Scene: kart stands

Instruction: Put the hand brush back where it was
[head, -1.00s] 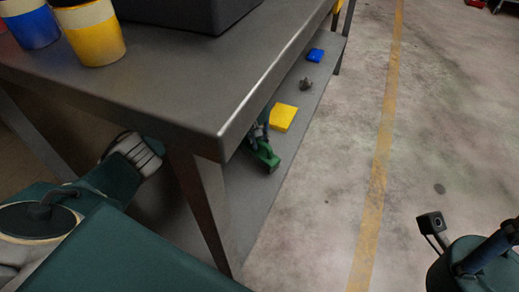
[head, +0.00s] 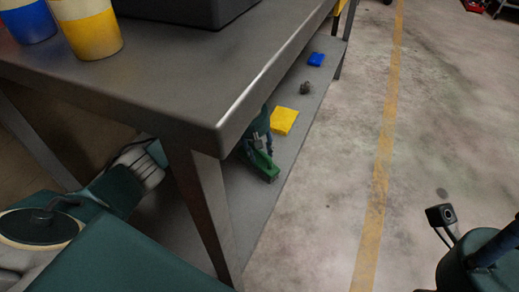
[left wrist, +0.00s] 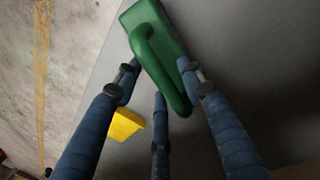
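The green hand brush (head: 264,168) is at the lower shelf (head: 262,205) under the grey workbench, near its outer edge. It appears to rest on the shelf. It also shows in the left wrist view (left wrist: 150,22), handle loop facing the camera. My left gripper (head: 260,146) is just above it under the tabletop. In the left wrist view its blue fingers (left wrist: 158,72) are spread on either side of the handle, with gaps visible, so it looks open. The tabletop hides much of the hand.
A yellow block (head: 284,121), a small grey knob-like part (head: 305,88) and a blue block (head: 316,59) lie farther along the shelf. The bench top (head: 150,85) and its front leg (head: 200,205) stand close to my left arm. Cups (head: 88,28) stand on top. The floor right is clear.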

